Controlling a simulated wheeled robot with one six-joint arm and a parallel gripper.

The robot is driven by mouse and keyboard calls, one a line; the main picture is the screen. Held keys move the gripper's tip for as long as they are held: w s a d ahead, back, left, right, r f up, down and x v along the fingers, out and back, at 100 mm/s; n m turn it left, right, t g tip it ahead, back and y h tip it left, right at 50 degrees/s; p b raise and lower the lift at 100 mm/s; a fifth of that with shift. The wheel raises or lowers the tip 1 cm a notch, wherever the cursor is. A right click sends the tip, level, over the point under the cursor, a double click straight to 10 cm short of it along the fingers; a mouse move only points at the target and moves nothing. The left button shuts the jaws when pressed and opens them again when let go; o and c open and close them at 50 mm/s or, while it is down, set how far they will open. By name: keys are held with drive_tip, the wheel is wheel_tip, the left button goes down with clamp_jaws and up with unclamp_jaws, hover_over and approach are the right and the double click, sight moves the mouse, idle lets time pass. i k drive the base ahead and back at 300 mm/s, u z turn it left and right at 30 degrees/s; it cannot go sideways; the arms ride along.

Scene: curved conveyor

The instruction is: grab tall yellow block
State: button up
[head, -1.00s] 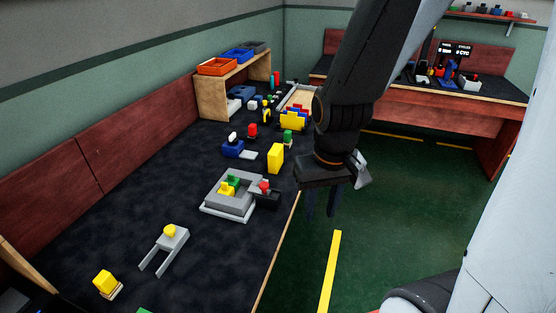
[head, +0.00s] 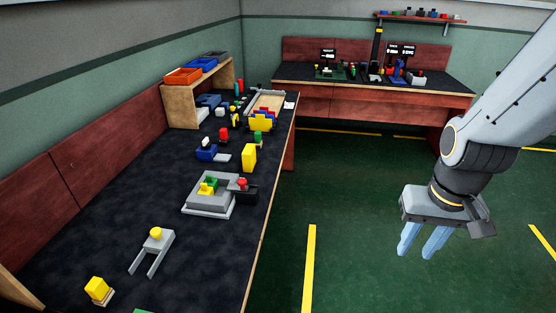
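The tall yellow block (head: 249,158) stands upright on the dark bench top, near its right edge, just beyond the grey fixture. My gripper (head: 422,240) is to the right of the bench, over the green floor, well apart from the block. Its two fingers point down with a gap between them, and nothing is held. The block is in plain view.
The grey fixture (head: 211,209) with green, yellow and red parts sits nearer than the block. A blue piece with a white knob (head: 206,149) is to its left. A grey fork-shaped piece (head: 153,251) lies nearer. A second bench (head: 365,101) stands at the back.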

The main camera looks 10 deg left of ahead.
sight(248, 155)
drive_tip(key=z, duration=0.25)
drive_tip(key=i, duration=2.35)
drive_tip(key=u, duration=1.5)
drive_tip(key=i, duration=0.75)
drive_tip(key=u, duration=0.75)
